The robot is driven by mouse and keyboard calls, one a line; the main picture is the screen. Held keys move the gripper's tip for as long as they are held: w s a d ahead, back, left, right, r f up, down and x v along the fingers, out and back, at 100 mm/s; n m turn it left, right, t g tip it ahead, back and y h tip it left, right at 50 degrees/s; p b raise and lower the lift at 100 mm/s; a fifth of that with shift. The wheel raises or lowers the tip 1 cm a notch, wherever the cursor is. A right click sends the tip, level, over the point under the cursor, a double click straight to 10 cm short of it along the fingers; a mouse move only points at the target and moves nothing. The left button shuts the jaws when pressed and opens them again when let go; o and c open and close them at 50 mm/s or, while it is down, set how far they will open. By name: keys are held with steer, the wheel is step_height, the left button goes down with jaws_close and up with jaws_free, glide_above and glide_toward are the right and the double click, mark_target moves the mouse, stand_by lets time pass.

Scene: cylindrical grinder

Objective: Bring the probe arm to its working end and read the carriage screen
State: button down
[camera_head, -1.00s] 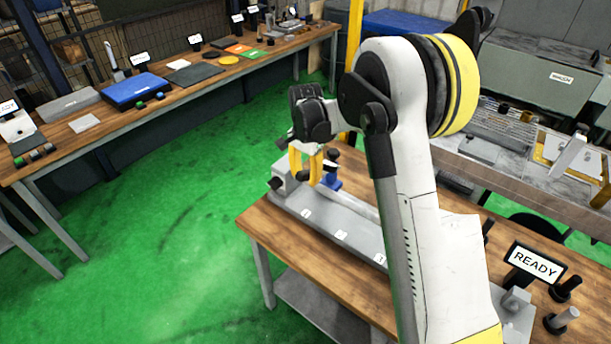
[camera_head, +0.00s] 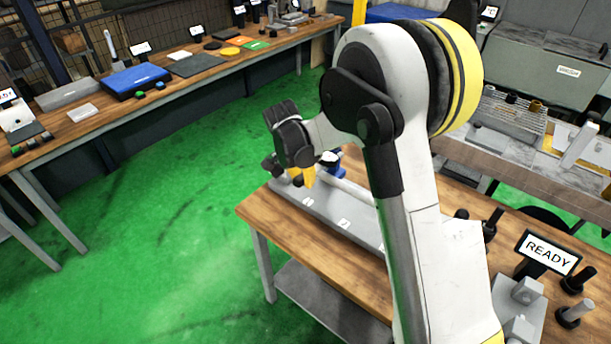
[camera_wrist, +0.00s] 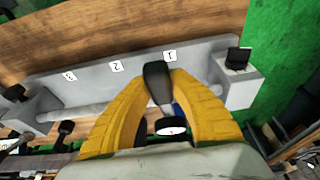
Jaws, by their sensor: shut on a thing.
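A grey machine bed (camera_head: 335,218) with labels 1, 2 and 3 lies along the wooden table; it also shows in the wrist view (camera_wrist: 95,88). My gripper (camera_wrist: 157,78) is shut on a black rounded handle (camera_wrist: 158,82), which sits between the yellow fingers near label 1. In the head view my gripper (camera_head: 304,178) is mostly hidden by my wrist. A small round white-faced dial (camera_wrist: 170,127) shows below the handle, beside a blue part (camera_wrist: 176,110). A blue part (camera_head: 336,160) also shows behind my gripper in the head view. I cannot make out any reading on the dial.
A screen (camera_head: 548,253) reading READY stands at the right of the table, near black and grey posts (camera_head: 575,312). A grey end block (camera_wrist: 232,80) with a black top stands at the bed's end. A long bench (camera_head: 185,85) runs along the back left; green floor between is clear.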

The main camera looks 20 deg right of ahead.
steer(key=shift+s+a+f+t+h+b, duration=0.1)
steer(key=shift+f+t+h+b, duration=0.35)
steer(key=shift+f+b, duration=0.65)
steer(key=shift+s+f+t+h+b, duration=0.1)
steer(key=shift+f+t+h+b, duration=0.35)
steer(key=shift+f+b, duration=0.6)
steer(key=shift+f, duration=0.2)
steer(key=c, duration=1.1)
jaws_free()
steer(key=shift+w, duration=0.1)
steer(key=shift+c, duration=0.2)
steer(key=shift+a+r, duration=0.1)
steer(key=v, duration=1.2)
steer(key=shift+a, duration=0.1)
